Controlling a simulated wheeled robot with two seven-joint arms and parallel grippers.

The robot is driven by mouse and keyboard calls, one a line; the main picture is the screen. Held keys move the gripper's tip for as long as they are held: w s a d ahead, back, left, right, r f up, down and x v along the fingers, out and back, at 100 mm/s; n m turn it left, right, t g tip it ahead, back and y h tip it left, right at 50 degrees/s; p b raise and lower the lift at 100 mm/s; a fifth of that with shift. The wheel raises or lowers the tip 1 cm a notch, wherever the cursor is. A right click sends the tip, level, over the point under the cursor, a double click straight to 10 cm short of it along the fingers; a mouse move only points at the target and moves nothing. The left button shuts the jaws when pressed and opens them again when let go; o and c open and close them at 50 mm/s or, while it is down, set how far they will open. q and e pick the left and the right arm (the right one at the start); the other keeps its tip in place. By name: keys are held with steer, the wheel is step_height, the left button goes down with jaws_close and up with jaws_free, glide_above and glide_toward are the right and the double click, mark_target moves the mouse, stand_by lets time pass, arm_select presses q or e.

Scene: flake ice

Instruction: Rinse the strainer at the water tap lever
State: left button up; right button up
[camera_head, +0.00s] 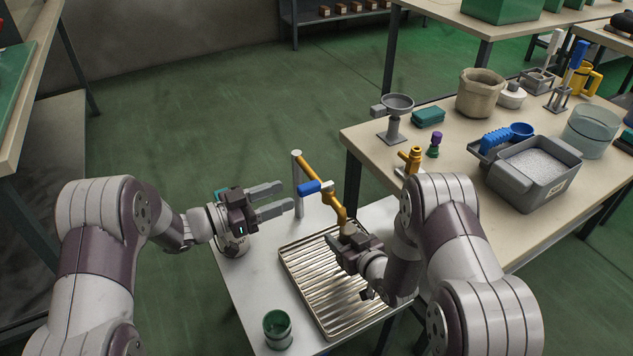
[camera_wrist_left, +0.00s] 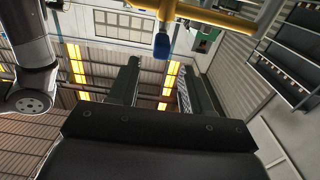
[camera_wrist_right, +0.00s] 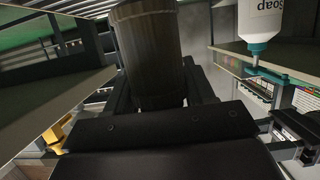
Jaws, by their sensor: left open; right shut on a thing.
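The water tap (camera_head: 322,178) is a yellow pipe on a grey post, with a blue lever (camera_head: 309,187) pointing left. My left gripper (camera_head: 284,198) is open and empty, its fingers pointing right, a little short of the lever. The lever also shows beyond the fingers in the left wrist view (camera_wrist_left: 162,45). My right gripper (camera_head: 347,240) is under the tap spout, above the metal drain tray (camera_head: 303,275). It is shut on a dark ribbed cylinder (camera_wrist_right: 148,55), apparently the strainer, mostly hidden by the gripper in the head view. I cannot tell whether water runs.
A soap bottle (camera_wrist_right: 263,22) stands at the left table edge, behind my left gripper (camera_head: 236,245). A green cup (camera_head: 278,329) stands at the front. The right table holds a grey ice bin (camera_head: 535,195), a blue scoop (camera_head: 497,137) and a cloth sack (camera_head: 480,95).

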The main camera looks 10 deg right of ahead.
mark_target(320, 182)
arm_select(q)
steer(key=x, duration=1)
steer(key=shift+a, duration=0.1)
jaws_close()
